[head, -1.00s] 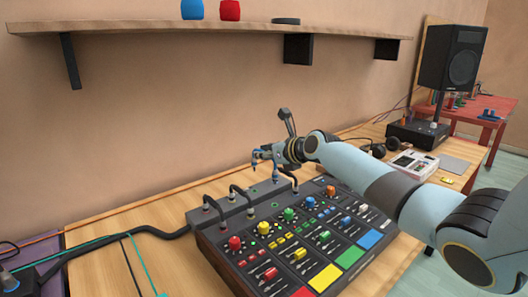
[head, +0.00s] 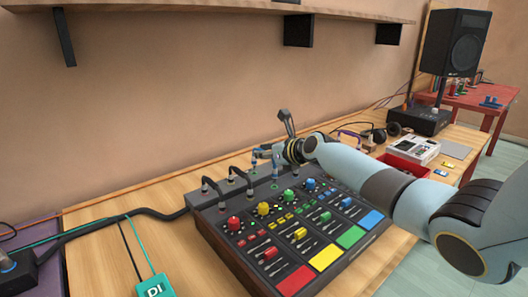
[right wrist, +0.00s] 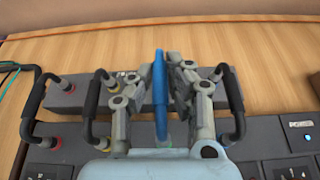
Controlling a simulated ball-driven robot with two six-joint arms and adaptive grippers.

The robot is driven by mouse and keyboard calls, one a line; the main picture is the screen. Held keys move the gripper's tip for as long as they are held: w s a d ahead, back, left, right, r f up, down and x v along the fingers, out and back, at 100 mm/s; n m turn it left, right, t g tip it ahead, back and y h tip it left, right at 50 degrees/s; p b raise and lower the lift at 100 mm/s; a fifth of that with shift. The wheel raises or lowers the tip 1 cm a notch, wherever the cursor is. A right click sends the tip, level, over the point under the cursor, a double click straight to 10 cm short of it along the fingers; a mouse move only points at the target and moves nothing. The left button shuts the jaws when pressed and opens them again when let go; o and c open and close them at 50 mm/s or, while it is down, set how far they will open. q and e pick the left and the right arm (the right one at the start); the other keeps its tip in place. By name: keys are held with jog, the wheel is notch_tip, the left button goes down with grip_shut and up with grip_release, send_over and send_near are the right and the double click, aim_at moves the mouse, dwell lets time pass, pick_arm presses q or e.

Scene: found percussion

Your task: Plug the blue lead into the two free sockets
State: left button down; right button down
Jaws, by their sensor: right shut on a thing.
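The blue lead (right wrist: 160,85) is upright between the fingers of my right gripper (right wrist: 166,80) in the right wrist view. My right gripper (head: 264,154) is shut on it, over the back of the mixer (head: 240,262) in the head view. The lead spans from the grey socket strip (right wrist: 240,92) behind the mixer to the mixer's back edge. Its near end is partly hidden by the gripper body. I cannot tell whether its plugs are seated. Black leads bridge the neighbouring sockets, one (right wrist: 90,105) to the left and one (right wrist: 233,100) to the right. My left gripper is out of view.
A teal DI box (head: 155,288) and a thick black cable (head: 110,226) lie left of the mixer. A red tray (head: 402,166), a white device (head: 412,148) and a speaker (head: 454,42) stand to the right. A wall shelf (head: 220,8) is overhead. Bare wood lies behind the strip.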

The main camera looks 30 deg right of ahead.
aim_at(255, 162)
jog(key=shift+p, duration=0.85)
dwell(1.4)
jog(key=shift+f+b, duration=0.8)
jog(key=shift+f, duration=0.4)
jog(key=shift+f, duration=0.3)
jog(key=c, duration=1.2)
grip_release()
jog(key=shift+s, duration=0.15)
jog(key=v, duration=1.1)
jog(key=shift+s+r, duration=0.1)
jog(key=shift+s, duration=0.25)
